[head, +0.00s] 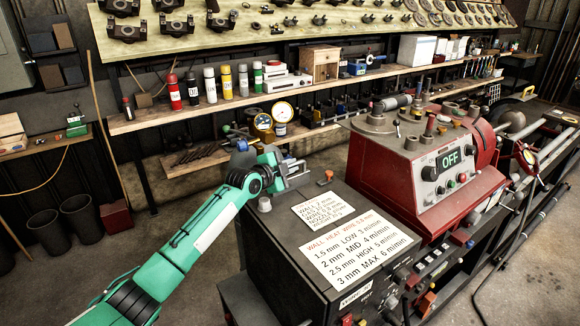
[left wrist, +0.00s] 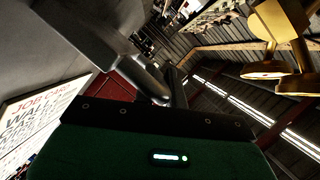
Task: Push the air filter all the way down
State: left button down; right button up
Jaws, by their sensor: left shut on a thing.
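My left gripper (head: 284,172) is at the end of the green arm, just above the far edge of the black machine box (head: 262,240). It is shut on a grey part (head: 297,168) that is small and partly hidden by the gripper. I cannot tell for sure whether this part is the air filter. In the left wrist view, the green and black gripper body fills the bottom, and a grey metal finger (left wrist: 145,80) reaches away from it. My right gripper is not in view.
A grey knob (head: 264,204) stands on the black box beside my arm. Printed cards (head: 358,248) lie on its top. The red lathe (head: 430,165) stands to the right. Behind are a shelf (head: 190,112) with spray cans and a gauge set (head: 272,122). Open floor lies to the left.

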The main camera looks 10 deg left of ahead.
pick_arm(q)
jog(key=c, duration=1.5)
grip_release()
jog(key=shift+o, duration=0.2)
jog(key=shift+s+a, duration=0.1)
jog(key=b+v, duration=0.3)
jog(key=v, duration=0.9)
jog(key=shift+s+a+b, duration=0.15)
jog(key=shift+s+b, duration=0.1)
jog(key=shift+b, duration=0.1)
jog(key=shift+s+a+r, duration=0.2)
jog(key=shift+s, duration=0.3)
